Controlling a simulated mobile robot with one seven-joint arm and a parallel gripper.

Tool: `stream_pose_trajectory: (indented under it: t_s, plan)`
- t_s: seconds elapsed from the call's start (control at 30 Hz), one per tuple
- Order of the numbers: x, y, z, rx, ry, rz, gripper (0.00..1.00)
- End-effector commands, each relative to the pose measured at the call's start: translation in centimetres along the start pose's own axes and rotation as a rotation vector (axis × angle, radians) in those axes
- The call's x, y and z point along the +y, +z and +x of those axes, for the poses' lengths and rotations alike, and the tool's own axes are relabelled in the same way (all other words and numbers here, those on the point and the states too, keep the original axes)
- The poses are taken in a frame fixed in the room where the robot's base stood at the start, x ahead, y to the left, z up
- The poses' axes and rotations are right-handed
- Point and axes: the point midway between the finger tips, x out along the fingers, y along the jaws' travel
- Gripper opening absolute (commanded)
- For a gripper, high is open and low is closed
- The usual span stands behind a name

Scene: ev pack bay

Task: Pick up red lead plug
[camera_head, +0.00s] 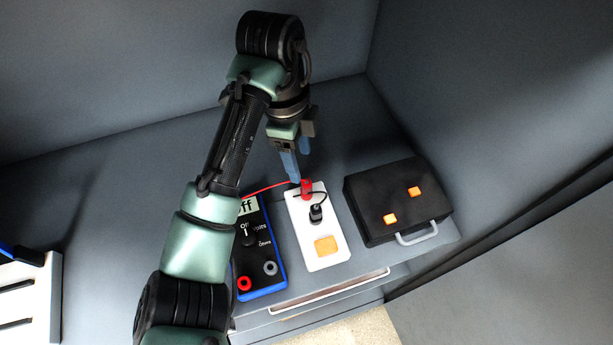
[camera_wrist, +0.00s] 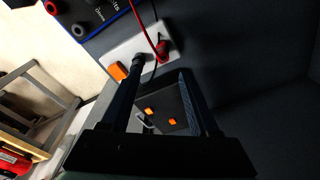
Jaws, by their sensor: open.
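The red lead plug (camera_head: 306,187) stands at the far end of a white board (camera_head: 328,254), with a thin red lead running off to the left. In the wrist view the red plug (camera_wrist: 162,46) shows just beyond the fingertips, on the white board (camera_wrist: 115,55). My gripper (camera_head: 297,168) is above and just behind the red plug in the head view, pointing down. Its fingers are apart and empty in the wrist view (camera_wrist: 162,74). I cannot tell whether a finger touches the plug.
A black lead plug (camera_head: 316,212) stands close in front of the red one, and an orange block (camera_head: 325,245) is at the board's near end. A blue-edged meter (camera_head: 263,262) lies left; a black case (camera_head: 396,205) with orange latches lies right.

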Motion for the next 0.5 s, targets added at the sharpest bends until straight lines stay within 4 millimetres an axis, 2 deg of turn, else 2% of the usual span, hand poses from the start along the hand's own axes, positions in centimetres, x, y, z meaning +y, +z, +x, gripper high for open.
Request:
stream_pose_trajectory:
  t_s: [0.03, 0.1, 0.5]
  plan:
    - [0.0, -0.1, 1.7, 0.005, 0.001, 0.001, 0.62]
    - [0.0, -0.1, 3.0, 0.005, 0.001, 0.000, 0.62]
    - [-0.1, 0.0, 6.3, 0.000, 0.000, -0.003, 0.62]
